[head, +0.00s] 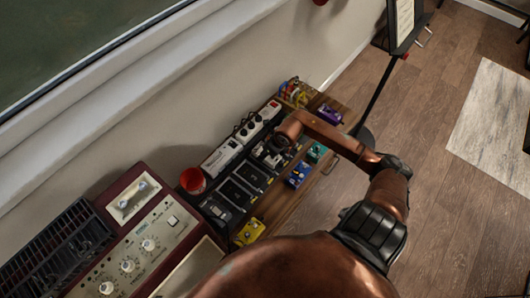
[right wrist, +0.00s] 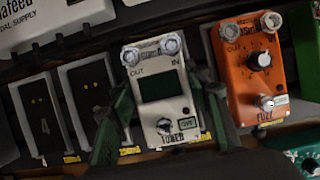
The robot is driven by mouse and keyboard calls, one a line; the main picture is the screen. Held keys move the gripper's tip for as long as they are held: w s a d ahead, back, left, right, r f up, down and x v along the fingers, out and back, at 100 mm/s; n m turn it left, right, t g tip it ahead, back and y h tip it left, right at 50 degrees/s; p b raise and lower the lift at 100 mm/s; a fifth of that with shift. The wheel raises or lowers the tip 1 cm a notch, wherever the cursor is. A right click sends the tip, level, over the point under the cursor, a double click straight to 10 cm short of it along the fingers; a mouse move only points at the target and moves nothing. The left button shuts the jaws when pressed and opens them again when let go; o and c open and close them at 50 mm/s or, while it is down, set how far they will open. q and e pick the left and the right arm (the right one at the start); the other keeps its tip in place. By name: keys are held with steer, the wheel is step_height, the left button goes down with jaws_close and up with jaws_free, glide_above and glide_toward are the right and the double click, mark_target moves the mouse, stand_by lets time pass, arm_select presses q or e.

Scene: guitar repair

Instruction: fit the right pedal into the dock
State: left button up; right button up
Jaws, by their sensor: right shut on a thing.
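My right gripper (head: 270,152) is over the pedal board at the middle of the head view. In the right wrist view its two green fingers (right wrist: 162,100) are shut on the sides of a white tuner pedal (right wrist: 160,84) with a dark screen. The pedal is upright, in line with the dock's row of dark slots (right wrist: 40,118), right of the slot marked 4. I cannot tell whether its underside is seated or just above the board. An orange fuzz pedal (right wrist: 256,68) stands close on its right. My left gripper is out of view.
A white power supply (right wrist: 45,20) lies behind the slots. Yellow (head: 250,232), blue (head: 298,174) and purple (head: 328,115) pedals lie around the board on the wooden bench. A red cup (head: 192,180) and an amplifier (head: 130,245) stand to the left.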

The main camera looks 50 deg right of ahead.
steer(key=o, duration=1.5)
steer(key=shift+o, duration=0.2)
steer(key=o, duration=0.4)
steer(key=shift+c, duration=0.2)
steer(key=shift+r, duration=0.1)
steer(key=shift+r+p, duration=2.75)
steer(key=shift+r, duration=1.25)
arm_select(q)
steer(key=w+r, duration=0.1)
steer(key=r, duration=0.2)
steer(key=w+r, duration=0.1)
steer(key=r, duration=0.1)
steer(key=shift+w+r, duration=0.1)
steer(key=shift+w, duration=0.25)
